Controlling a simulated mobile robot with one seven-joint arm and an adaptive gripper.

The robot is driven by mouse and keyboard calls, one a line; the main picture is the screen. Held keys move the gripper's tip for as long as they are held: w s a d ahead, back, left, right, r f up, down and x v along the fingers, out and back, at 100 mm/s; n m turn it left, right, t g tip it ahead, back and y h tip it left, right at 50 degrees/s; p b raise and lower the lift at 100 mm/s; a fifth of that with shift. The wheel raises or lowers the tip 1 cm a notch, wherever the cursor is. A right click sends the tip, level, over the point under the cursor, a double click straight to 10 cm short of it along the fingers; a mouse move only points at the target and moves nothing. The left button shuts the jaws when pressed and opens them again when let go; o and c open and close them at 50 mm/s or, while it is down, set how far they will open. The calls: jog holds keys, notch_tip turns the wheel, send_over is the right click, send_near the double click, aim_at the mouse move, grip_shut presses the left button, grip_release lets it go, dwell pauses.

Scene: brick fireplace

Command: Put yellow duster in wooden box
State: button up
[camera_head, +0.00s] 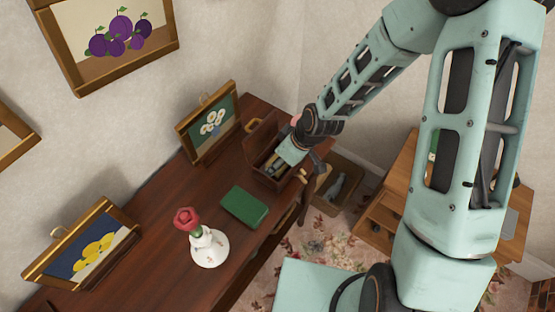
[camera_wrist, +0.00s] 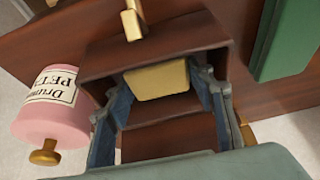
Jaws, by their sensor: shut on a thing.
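The wooden box (camera_head: 262,139) is dark reddish brown and stands on the desk near its far right end, with its lid raised. It also shows in the wrist view (camera_wrist: 160,48), around and behind my fingers. My gripper (camera_wrist: 163,88) is shut on the yellow duster (camera_wrist: 157,80), a pale yellow block held between the fingertips. In the head view my gripper (camera_head: 277,164) is at the box opening, and the duster is hard to make out there. I cannot tell whether the duster touches the box floor.
A pink labelled jar (camera_wrist: 50,102) lies close beside the box. A green book (camera_head: 245,207) and a white vase with a red rose (camera_head: 208,248) are on the desk (camera_head: 165,260). Framed pictures (camera_head: 208,122) stand along the wall. A wooden cabinet (camera_head: 385,215) is at the right.

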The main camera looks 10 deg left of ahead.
jog(key=shift+f, duration=0.15)
jog(key=o, duration=0.8)
jog(key=shift+o, duration=0.2)
jog(key=shift+r, duration=0.25)
jog(key=p+v, duration=0.2)
jog(key=v, duration=1)
